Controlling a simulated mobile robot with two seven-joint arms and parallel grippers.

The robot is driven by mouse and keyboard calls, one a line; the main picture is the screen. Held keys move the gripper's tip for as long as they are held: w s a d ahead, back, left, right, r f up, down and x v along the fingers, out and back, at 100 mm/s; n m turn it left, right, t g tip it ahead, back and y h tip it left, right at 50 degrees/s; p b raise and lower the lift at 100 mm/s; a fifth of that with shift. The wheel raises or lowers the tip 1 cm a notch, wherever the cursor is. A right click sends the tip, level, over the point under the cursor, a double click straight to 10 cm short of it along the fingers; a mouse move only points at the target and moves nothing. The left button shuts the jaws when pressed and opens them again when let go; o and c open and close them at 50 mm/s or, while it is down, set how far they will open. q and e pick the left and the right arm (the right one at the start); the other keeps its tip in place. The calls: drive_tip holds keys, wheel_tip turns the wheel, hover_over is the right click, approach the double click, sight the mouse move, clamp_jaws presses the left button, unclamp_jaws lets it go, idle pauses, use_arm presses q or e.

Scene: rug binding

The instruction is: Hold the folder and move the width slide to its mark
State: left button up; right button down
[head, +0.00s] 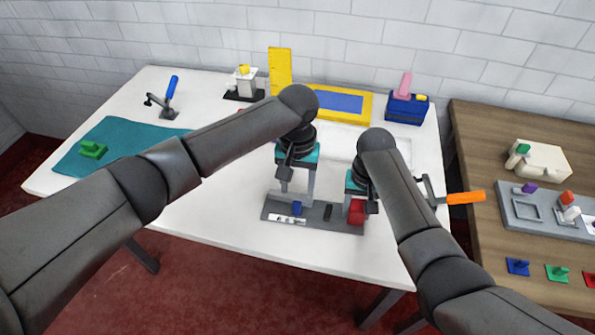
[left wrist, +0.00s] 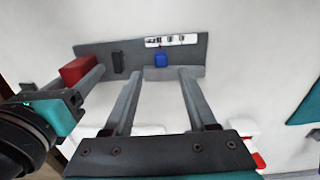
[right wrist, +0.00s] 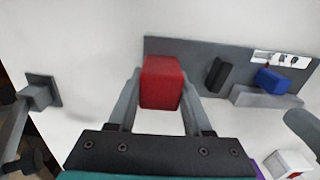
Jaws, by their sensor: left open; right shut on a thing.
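The folder is a grey base plate (head: 318,222) near the front edge of the white table. It bears a red block (head: 356,212) at its right end, a black upright piece (head: 328,212), a blue width slide (head: 297,208) and a white scale strip with dark marks (head: 288,220). My right gripper (right wrist: 160,85) is shut on the red block. My left gripper (left wrist: 162,72) is open, with its fingers on either side of the blue slide (left wrist: 160,60) in the left wrist view. I cannot tell whether they touch it.
An orange-handled clamp (head: 464,198) stands at the table's right edge. A teal mat (head: 120,140) with a green block, a blue-handled clamp (head: 170,90), a yellow ruler (head: 280,68) and a blue box (head: 406,108) lie further off. A wooden table (head: 480,150) stands at right.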

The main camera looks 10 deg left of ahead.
sight(298, 204)
use_arm(q)
drive_tip(key=shift+r, duration=2.35)
use_arm(e)
drive_tip(key=shift+c, duration=1.2)
unclamp_jaws()
